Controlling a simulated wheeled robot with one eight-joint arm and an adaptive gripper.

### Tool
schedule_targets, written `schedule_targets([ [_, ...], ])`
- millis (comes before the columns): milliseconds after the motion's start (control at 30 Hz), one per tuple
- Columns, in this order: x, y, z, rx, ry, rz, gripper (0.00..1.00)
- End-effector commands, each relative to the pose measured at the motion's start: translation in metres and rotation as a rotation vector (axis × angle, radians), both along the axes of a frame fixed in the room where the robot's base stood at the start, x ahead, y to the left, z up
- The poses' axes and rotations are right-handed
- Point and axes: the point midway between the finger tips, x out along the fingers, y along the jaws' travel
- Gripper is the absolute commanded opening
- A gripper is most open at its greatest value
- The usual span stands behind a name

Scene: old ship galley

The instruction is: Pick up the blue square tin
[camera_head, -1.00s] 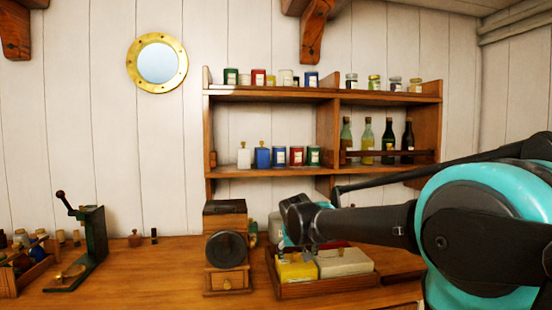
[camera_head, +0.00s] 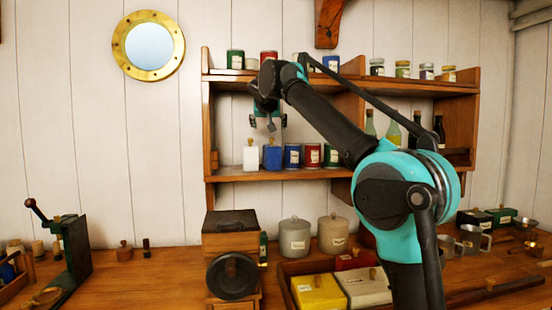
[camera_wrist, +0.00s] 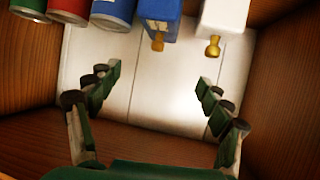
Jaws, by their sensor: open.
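The blue square tin (camera_head: 272,157) stands upright on the lower board of the wall shelf, with a cork-like stopper on top. It also shows at the top of the wrist view (camera_wrist: 159,15), partly cut off by the frame edge. A white stoppered bottle (camera_head: 250,157) is beside it on the left, and a round blue tin (camera_head: 292,156) on the right. My gripper (camera_head: 265,124) is open and empty, above the square tin and the white bottle. In the wrist view its fingers (camera_wrist: 158,82) are spread, with nothing between them; the tin is beyond them.
The shelf's upper board (camera_head: 290,78) carries several tins and jars above my gripper. A red tin (camera_head: 312,156) and a green tin (camera_head: 331,156) stand farther right in the same compartment. Below are a wooden grinder (camera_head: 231,245) and a crate (camera_head: 287,290) on the counter.

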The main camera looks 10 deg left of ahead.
Motion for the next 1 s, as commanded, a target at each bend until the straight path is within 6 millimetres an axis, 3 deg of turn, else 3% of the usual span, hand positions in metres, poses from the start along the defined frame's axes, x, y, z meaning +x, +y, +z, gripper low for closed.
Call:
schedule_targets([
  [433, 0.079, 0.005, -0.039, 0.000, 0.001, -0.003, 0.79],
  [1000, 0.129, 0.014, -0.066, -0.001, 0.002, -0.003, 0.79],
])
